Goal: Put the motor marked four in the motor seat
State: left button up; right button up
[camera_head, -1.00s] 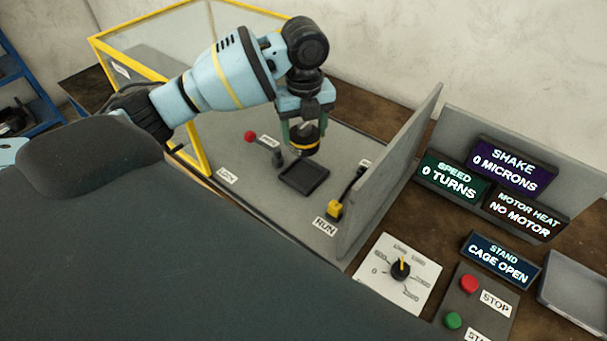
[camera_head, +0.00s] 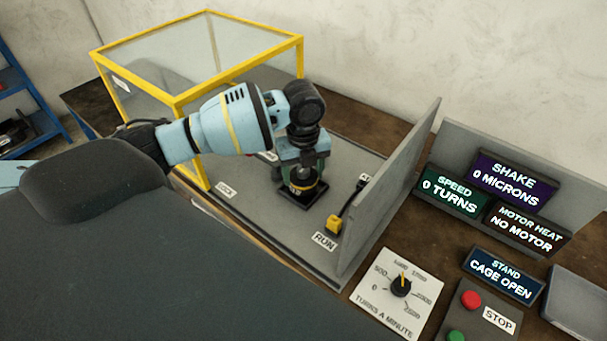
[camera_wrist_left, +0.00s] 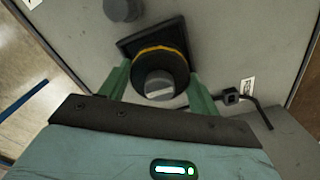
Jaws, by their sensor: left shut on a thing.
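My left gripper (camera_head: 301,180) points down, shut on the motor (camera_head: 303,186), a dark cylinder with a yellow band. The black square motor seat (camera_head: 287,193) is directly under it on the grey stand. In the left wrist view the green fingers grip both sides of the motor (camera_wrist_left: 161,72), and the seat (camera_wrist_left: 131,45) shows around and behind it. The motor is at or very near the seat; I cannot tell whether it touches or is fully down. Its number mark is not readable. My right gripper is not in view.
A yellow-framed clear cage (camera_head: 240,58) stands open at the back left. A grey upright panel (camera_head: 392,190) is right of the seat, with a yellow-tipped lever (camera_head: 334,223) before it. A speed dial (camera_head: 400,286), several displays and a grey tray (camera_head: 577,303) lie further right.

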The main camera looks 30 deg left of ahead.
pick_arm(q)
jog(key=shift+f, duration=0.5)
jog(key=shift+f, duration=0.1)
jog(key=o, duration=1.4)
jog(key=shift+f, duration=0.15)
notch_tip(320, 180, up, 12)
jog(key=shift+r+p, duration=0.2)
jog(key=shift+p, duration=0.1)
